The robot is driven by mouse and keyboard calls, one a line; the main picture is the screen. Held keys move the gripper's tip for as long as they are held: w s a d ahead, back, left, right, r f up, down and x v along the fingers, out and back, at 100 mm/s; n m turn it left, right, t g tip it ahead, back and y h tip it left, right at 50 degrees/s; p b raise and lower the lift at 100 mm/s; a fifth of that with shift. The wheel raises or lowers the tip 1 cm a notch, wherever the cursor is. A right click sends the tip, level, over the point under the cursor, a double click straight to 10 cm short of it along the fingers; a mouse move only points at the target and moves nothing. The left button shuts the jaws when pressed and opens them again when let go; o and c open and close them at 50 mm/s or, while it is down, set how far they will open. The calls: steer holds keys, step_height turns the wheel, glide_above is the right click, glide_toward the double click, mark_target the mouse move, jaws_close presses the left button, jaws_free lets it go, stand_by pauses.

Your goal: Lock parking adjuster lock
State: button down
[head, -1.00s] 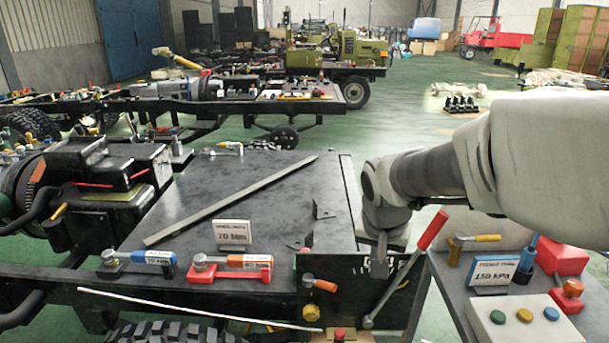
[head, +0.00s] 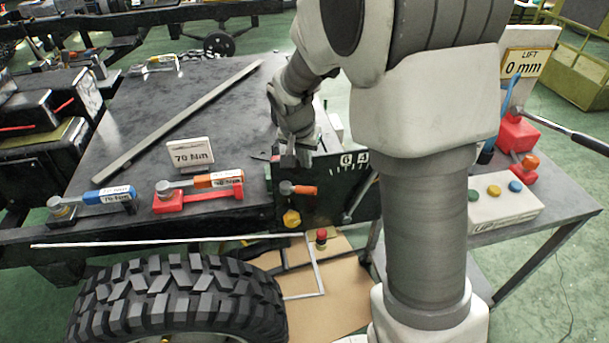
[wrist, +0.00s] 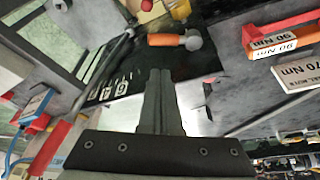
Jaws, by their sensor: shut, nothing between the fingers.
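The orange handle lies roughly level. It also shows in the wrist view (wrist: 168,40), with a grey rounded end. A yellow knob (head: 291,219) sits below it. My gripper (head: 288,161) is shut and empty at the panel's upper left, just above the orange lever. In the wrist view my closed fingers (wrist: 160,74) point toward the lever, apparently with a gap. No lock label is legible.
A white number scale (head: 354,160) marks the panel. Torque wrenches, blue (head: 110,195) and orange (head: 215,180), lie left beside a 70 Nm sign (head: 190,154). A tyre (head: 180,300) stands below. A control box (head: 503,200) is at right. My arm hides part of the panel's right side.

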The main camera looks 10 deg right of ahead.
mark_target(301, 189)
stand_by(0.3)
steer(key=b+x, duration=0.1)
steer(key=x, duration=0.9)
